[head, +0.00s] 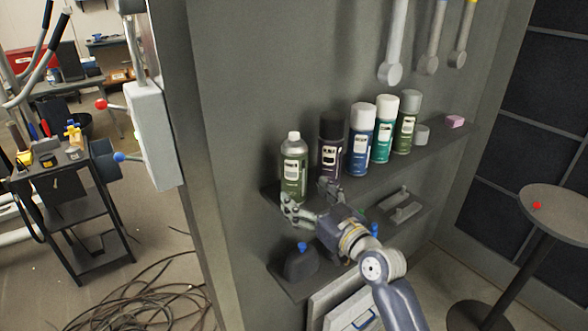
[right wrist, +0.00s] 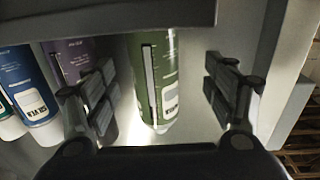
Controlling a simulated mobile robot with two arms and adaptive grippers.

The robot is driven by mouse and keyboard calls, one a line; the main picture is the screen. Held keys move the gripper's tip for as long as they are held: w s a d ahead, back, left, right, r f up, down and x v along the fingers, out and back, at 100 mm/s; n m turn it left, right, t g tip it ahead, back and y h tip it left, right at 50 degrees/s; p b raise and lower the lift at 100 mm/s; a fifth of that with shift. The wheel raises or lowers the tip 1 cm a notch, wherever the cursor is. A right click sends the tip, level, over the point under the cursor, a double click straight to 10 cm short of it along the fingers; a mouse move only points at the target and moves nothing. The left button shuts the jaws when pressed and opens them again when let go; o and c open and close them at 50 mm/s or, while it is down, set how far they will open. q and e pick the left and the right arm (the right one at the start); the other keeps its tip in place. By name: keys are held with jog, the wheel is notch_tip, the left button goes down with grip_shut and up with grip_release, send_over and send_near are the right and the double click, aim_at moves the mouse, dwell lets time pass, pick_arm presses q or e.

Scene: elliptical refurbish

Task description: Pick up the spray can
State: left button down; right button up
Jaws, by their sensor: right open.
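Several spray cans stand upright in a row on the upper wall shelf. The leftmost is an olive-green can (head: 293,172) with a pale top. To its right stand a dark purple can (head: 330,150), a blue one (head: 361,142), a teal one (head: 383,132) and a green one (head: 406,125). My right gripper (head: 307,196) is open at the shelf's front edge, in front of the olive-green can. In the right wrist view the green can (right wrist: 155,85) stands between the spread fingers (right wrist: 160,88), with gaps visible on both sides. My left gripper is not in view.
The purple can (right wrist: 75,62) is close beside one finger. A lower shelf holds a dark container (head: 301,262) with a blue cap and a grey metal part (head: 402,208). A pink block (head: 455,121) lies on the upper shelf. A round table (head: 560,210) stands right.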

aim_at(302, 189)
jog(key=shift+x, duration=0.85)
jog(key=shift+w+a+p, duration=0.15)
jog(key=shift+w+p, duration=0.15)
jog(key=shift+w, duration=0.25)
jog(key=x, duration=0.3)
jog(key=shift+w+f+p, duration=0.2)
jog(key=shift+p, duration=0.15)
jog(key=shift+w+a+f, duration=0.1)
jog(key=shift+w+f, duration=0.05)
jog(key=shift+w, duration=0.3)
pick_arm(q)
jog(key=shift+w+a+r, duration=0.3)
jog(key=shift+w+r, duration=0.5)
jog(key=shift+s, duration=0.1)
pick_arm(e)
jog(key=shift+s, duration=0.1)
jog(key=shift+c, duration=0.6)
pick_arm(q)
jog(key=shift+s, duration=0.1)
pick_arm(e)
jog(key=c, duration=1.2)
